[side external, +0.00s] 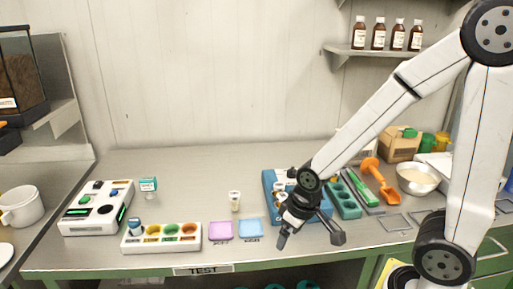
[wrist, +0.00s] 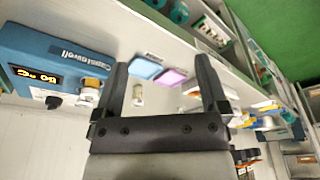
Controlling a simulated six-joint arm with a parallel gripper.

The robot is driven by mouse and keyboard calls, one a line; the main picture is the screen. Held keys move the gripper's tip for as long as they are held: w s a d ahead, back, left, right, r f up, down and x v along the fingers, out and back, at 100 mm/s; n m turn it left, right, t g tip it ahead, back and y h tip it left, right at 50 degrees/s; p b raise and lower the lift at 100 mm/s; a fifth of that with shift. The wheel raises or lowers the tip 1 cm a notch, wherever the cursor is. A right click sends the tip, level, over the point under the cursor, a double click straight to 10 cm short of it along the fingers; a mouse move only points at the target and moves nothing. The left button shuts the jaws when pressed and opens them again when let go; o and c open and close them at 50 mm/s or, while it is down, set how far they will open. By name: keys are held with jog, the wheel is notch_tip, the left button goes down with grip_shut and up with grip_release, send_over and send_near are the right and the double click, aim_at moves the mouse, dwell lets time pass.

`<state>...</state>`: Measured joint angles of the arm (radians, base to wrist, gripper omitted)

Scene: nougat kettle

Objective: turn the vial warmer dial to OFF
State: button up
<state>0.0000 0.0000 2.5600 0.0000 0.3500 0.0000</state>
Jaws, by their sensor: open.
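The vial warmer appears to be the blue box (wrist: 48,58) at the left of the wrist view. It has a lit orange display (wrist: 37,76) and a small black dial (wrist: 53,102) beside it; the dial's setting is too small to read. Vials with white and orange parts (wrist: 91,85) stand at its edge. In the side view the blue box (side external: 269,184) is largely hidden behind my gripper (side external: 311,236). My gripper is open and empty, its fingers spread, in front of the box. In the wrist view my gripper (wrist: 161,62) has the box to its left, apart from it.
A pink tray (side external: 220,231), a blue tray (side external: 250,229) and a small cup (side external: 235,200) lie left of my gripper. A rack with coloured wells (side external: 160,246) is farther left. A green rack (side external: 345,203) and an orange scoop (side external: 378,178) crowd the right.

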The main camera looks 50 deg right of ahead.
aim_at(293, 168)
dwell(0.3)
jog(key=w+d+m, duration=0.2)
jog(key=w+d, duration=0.2)
jog(key=w+d+r+m+h, duration=0.1)
jog(key=w+d+m, duration=0.1)
jog(key=w+d, duration=0.1)
jog(key=w+d+r+m, duration=0.1)
jog(key=w+d+m, duration=0.1)
jog(key=w+d, duration=0.2)
jog(key=shift+w+d+m+h, duration=0.3)
jog(key=shift+w+d+h, duration=0.05)
jog(key=shift+w+h, duration=0.05)
jog(key=w+d+m+h, duration=0.1)
jog(key=w+d+m, duration=0.1)
jog(key=d, duration=0.6)
jog(key=w+d+m+h, duration=0.1)
jog(key=w+d+m, duration=0.2)
jog(key=d+m, duration=0.2)
jog(key=d, duration=0.3)
jog(key=shift+w+d+r+g, duration=0.2)
jog(key=shift+w+r+g, duration=0.05)
jog(key=shift+r+g, duration=0.15)
jog(key=shift+f, duration=0.15)
jog(key=shift+x, duration=3.75)
jog(key=shift+d, duration=0.15)
